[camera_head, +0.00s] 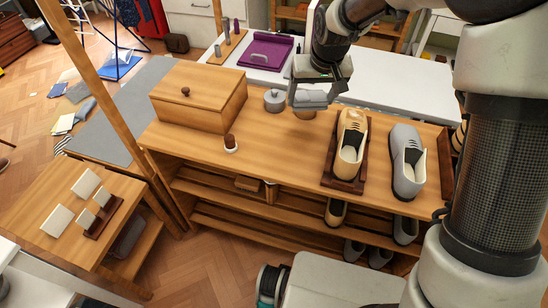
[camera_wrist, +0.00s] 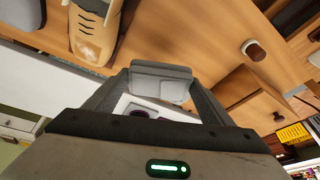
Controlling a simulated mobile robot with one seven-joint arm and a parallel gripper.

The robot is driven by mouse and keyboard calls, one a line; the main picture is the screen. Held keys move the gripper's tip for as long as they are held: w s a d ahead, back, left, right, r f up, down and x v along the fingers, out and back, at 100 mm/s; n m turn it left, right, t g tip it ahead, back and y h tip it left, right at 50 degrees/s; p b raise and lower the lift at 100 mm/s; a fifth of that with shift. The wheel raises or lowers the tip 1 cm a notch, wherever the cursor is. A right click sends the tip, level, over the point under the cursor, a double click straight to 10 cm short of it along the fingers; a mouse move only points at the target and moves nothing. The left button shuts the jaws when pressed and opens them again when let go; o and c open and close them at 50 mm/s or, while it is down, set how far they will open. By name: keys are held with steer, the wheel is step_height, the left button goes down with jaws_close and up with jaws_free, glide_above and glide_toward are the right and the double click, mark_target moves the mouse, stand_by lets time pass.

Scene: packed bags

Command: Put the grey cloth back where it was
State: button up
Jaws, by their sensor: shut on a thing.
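My gripper (camera_head: 312,97) is above the back edge of the wooden bench top (camera_head: 280,140). It is shut on the grey cloth (camera_head: 310,98), a small folded-looking grey pad between the fingers. In the wrist view the cloth (camera_wrist: 160,85) fills the gap between the fingertips (camera_wrist: 158,95), clear of the wood. A tan shoe (camera_head: 349,150) stands on a dark wooden tray (camera_head: 344,186), right of and nearer than the gripper. A grey shoe (camera_head: 407,165) stands to its right. I cannot tell from these frames where the cloth lay before.
A lidded wooden box (camera_head: 192,105) stands at the bench's left. A grey tin (camera_head: 274,101) is just left of the gripper, and a small brown-and-white brush (camera_head: 231,143) lies nearer the front. A white table behind holds a purple tray (camera_head: 266,52). The bench's middle front is clear.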

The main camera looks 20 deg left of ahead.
steer(key=s+a+f+n+b, duration=0.1)
steer(key=s+a+f, duration=0.1)
steer(key=s, duration=0.1)
steer(key=s+a+f+n+y+b, duration=0.1)
steer(key=s+a+f+n+b, duration=0.1)
steer(key=s+a+f, duration=0.1)
steer(key=s+a+f+n+b, duration=0.1)
steer(key=s+a+f, duration=0.1)
steer(key=s+f, duration=0.1)
steer(key=shift+s+a+f+b, duration=0.15)
steer(key=shift+a+f+b, duration=0.1)
steer(key=shift+b, duration=0.15)
steer(key=shift+f+b, duration=0.55)
steer(key=shift+f, duration=1.75)
steer(key=shift+f, duration=0.1)
steer(key=shift+f, duration=0.15)
steer(key=o, duration=1)
steer(key=shift+c, duration=0.2)
